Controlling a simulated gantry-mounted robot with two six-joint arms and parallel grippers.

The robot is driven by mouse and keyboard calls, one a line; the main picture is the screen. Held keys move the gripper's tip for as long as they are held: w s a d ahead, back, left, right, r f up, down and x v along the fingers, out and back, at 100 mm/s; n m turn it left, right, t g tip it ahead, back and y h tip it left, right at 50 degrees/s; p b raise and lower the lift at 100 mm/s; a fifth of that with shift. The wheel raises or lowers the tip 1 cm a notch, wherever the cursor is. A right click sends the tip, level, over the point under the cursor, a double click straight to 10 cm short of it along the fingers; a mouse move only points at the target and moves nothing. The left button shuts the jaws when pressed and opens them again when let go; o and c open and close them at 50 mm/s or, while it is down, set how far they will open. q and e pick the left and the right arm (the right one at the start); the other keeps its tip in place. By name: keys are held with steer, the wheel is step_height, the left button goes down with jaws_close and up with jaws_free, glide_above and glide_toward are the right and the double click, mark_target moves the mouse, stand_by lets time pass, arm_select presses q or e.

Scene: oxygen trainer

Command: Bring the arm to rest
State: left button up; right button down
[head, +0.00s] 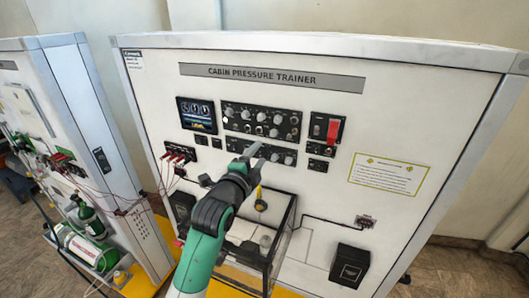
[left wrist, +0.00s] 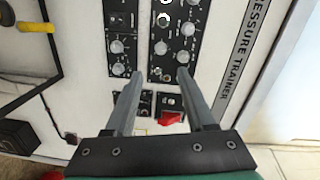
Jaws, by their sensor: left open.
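My left gripper (head: 252,152) is in front of the lower knob panel of the white cabin pressure trainer (head: 250,95) in the head view. In the left wrist view its two fingers (left wrist: 159,75) are apart with nothing between them. The fingertips point at the panels of grey knobs (left wrist: 160,45); whether they touch the panel I cannot tell. The red switch cover (head: 333,130) stands on a small panel to the right in the head view, and it also shows in the left wrist view (left wrist: 169,118) between the fingers, lower down. My right gripper is not in view.
A second white cabinet (head: 85,110) with green cylinders (head: 90,220) and hoses stands at the left. A clear-sided box (head: 262,250) juts out below the panels, close to my arm. A small black box (head: 349,265) is at the lower right. The trainer's upper right face is bare.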

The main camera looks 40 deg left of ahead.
arm_select(q)
steer(key=s+d+r+t+h, duration=0.1)
steer(key=s+d+r+t, duration=0.2)
steer(key=d+r, duration=0.35)
steer(key=s+d+r+t+h, duration=0.25)
steer(key=d+r, duration=0.25)
steer(key=r, duration=0.3)
steer(key=s+d+r+n+t+h, duration=0.1)
steer(key=s+d+r+n+t, duration=0.1)
steer(key=s+r+n, duration=0.4)
steer(key=s+d+r+n+t+h, duration=0.2)
steer(key=s+r+n, duration=0.4)
steer(key=s, duration=0.7)
steer(key=shift+r+t, duration=0.55)
steer(key=shift+r, duration=0.1)
steer(key=shift+s, duration=0.1)
